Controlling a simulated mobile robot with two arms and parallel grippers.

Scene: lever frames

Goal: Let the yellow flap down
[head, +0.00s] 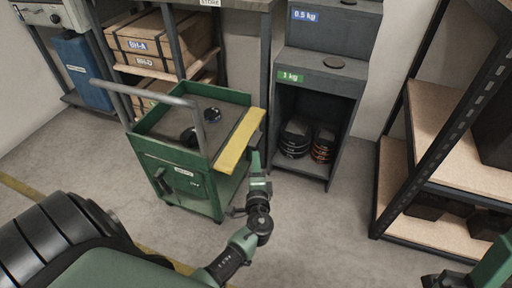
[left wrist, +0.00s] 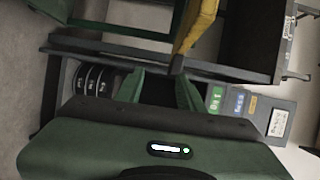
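The yellow flap (head: 240,140) is a long flat panel along the right side of the green cart (head: 172,160). It stands out about level with the cart's top rim. The flap also shows edge-on in the left wrist view (left wrist: 196,26). My left gripper (head: 256,152) is at the flap's outer right side, close beneath its edge. In the left wrist view its two green fingers (left wrist: 160,88) are apart, with a dark bar by their tips. Whether they touch the flap, I cannot tell. Part of my right arm shows at bottom right; its gripper is not visible.
The cart has a grey push handle (head: 150,95) and dark round items on top. A grey cabinet (head: 318,100) with weight discs stands behind right. A workbench shelf with wooden boxes (head: 160,50) is behind. A tall rack (head: 440,150) stands right. Floor between cart and rack is clear.

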